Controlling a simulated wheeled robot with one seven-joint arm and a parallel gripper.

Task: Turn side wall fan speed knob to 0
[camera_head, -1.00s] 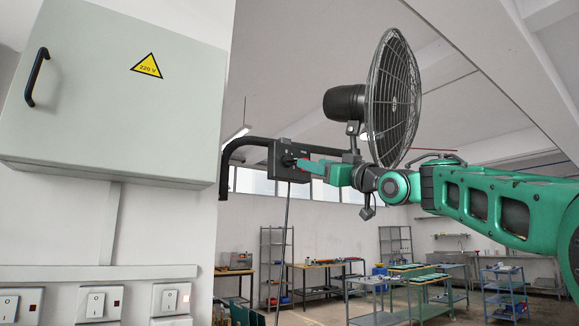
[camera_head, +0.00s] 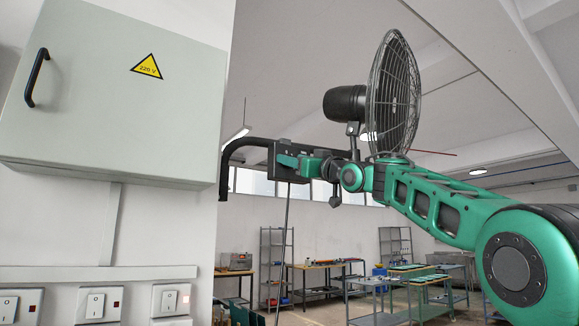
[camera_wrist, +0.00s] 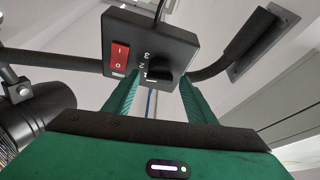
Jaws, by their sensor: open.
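The fan (camera_head: 395,95) is mounted on a dark bracket off the wall. Its black control box (camera_head: 273,165) sits on the bracket arm, partly hidden by my gripper in the head view. In the wrist view the control box (camera_wrist: 178,35) has a red switch (camera_wrist: 119,57) and a black knob (camera_wrist: 158,66) with white numbers to its left. The knob's exact pointing is unclear. My gripper (camera_wrist: 159,80) is open, with green fingers on either side of the knob's lower part; I cannot tell if they touch it. In the head view my gripper (camera_head: 290,160) is at the box.
A grey electrical cabinet (camera_head: 120,90) with a black handle hangs on the wall at left, with wall switches (camera_head: 100,303) below. The dark bracket arm (camera_head: 240,145) runs from the wall to the box. Benches and shelves stand far behind, below the arm.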

